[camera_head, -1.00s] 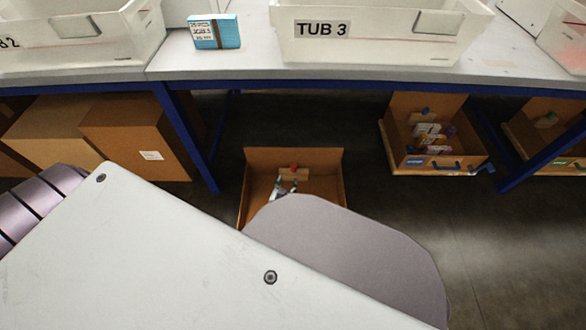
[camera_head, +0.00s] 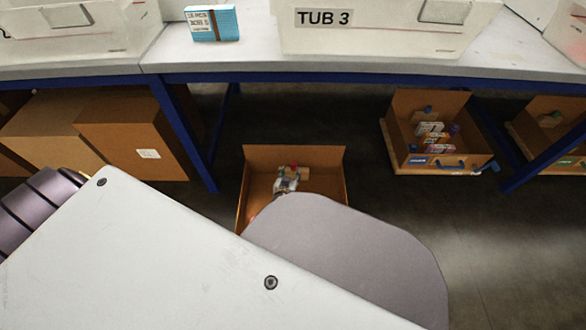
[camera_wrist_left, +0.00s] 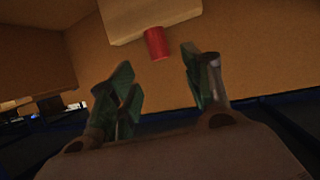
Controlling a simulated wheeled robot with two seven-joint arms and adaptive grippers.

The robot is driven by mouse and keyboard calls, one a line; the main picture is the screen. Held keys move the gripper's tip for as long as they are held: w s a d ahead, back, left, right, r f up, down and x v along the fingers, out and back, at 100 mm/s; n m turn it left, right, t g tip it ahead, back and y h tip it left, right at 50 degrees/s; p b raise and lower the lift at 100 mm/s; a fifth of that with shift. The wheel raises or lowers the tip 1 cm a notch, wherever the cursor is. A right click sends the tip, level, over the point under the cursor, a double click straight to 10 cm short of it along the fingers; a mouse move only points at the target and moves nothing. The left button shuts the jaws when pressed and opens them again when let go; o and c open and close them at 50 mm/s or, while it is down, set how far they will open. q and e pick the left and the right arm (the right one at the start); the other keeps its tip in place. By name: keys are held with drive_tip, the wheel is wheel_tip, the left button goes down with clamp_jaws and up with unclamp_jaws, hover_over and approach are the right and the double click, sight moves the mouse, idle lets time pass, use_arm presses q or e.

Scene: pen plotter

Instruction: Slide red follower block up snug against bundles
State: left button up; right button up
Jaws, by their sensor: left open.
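In the left wrist view the red knob (camera_wrist_left: 157,43) hangs from the pale block (camera_wrist_left: 140,17), just beyond my fingertips. My left gripper (camera_head: 286,185) reaches into this drawer, beside the block. The left wrist view shows its fingers (camera_wrist_left: 160,80) apart with nothing between them. I cannot tell whether a finger touches the block. No bundles show in this drawer; my arm hides its near part. A light blue banded bundle (camera_head: 212,24) stands on the table. My right gripper is not in view.
A white bin marked TUB 3 (camera_head: 390,42) stands on the table (camera_head: 250,67) above. Another open drawer (camera_head: 440,163) holding several small bundles is at the right, with one more at the far right. Brown cartons (camera_head: 130,135) stand at the left. Blue table legs flank the drawer.

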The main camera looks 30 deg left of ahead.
sight(293, 166)
use_arm(q)
drive_tip(key=shift+b+x, duration=0.9)
drive_tip(key=shift+x, duration=0.8)
drive_tip(key=shift+b+x, duration=0.85)
drive_tip(key=shift+x, duration=0.45)
drive_tip(key=shift+w+a+f, duration=0.1)
drive_tip(key=shift+w, duration=0.2)
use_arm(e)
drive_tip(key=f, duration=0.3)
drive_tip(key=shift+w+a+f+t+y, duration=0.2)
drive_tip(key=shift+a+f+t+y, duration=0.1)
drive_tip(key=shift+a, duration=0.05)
use_arm(q)
drive_tip(key=shift+c, duration=0.2)
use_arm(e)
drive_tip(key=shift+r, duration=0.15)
use_arm(q)
drive_tip(key=shift+c, duration=1.4)
clamp_jaws()
